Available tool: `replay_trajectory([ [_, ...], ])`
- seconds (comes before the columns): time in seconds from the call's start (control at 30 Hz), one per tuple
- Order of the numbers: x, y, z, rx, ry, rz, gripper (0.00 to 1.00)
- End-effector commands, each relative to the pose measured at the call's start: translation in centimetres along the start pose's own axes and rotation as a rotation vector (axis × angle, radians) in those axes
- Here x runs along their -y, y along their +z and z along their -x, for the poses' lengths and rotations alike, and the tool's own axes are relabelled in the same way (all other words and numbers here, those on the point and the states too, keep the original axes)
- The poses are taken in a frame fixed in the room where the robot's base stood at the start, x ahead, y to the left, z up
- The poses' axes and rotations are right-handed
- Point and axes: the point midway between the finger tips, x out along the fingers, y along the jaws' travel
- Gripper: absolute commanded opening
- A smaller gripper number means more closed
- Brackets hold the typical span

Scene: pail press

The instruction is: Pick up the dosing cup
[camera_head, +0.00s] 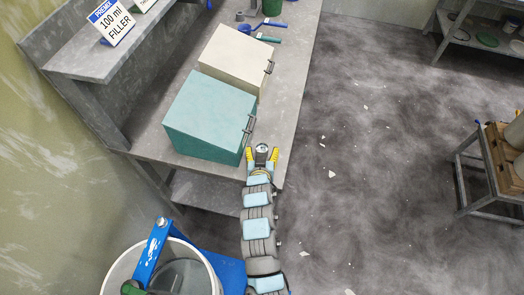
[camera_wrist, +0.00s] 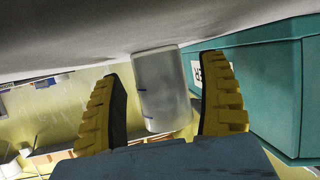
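The dosing cup (camera_wrist: 162,90) is a pale translucent cup with small blue marks on its side. In the wrist view, which appears upside down, it stands on the grey bench top (camera_wrist: 80,30). In the head view the cup (camera_head: 262,148) shows as a small round shape at the bench's near right end, beside the teal box. My gripper (camera_head: 262,155) is open, with one yellow finger on each side of the cup. In the wrist view my gripper (camera_wrist: 165,105) shows a narrow gap between each finger and the cup.
A teal box (camera_head: 209,112) with a handle stands close left of the cup, with a cream box (camera_head: 236,58) behind it. Blue and green utensils (camera_head: 262,31) lie farther back. A shelf with a sign (camera_head: 111,22) is at left. A pail (camera_head: 112,283) stands at lower left.

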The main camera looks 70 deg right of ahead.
Motion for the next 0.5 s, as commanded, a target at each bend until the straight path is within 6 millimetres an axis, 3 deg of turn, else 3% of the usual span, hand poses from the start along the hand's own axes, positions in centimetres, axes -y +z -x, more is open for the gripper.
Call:
replay_trajectory([
  [0.03, 0.01, 0.00, 0.00, 0.000, 0.000, 0.000, 0.59],
  [0.2, 0.02, 0.00, 0.01, 0.000, 0.000, 0.000, 0.11],
  [0.23, 0.02, 0.00, 0.01, 0.000, 0.000, 0.000, 0.05],
  [0.5, 0.03, -0.01, 0.01, 0.000, 0.000, 0.000, 0.05],
])
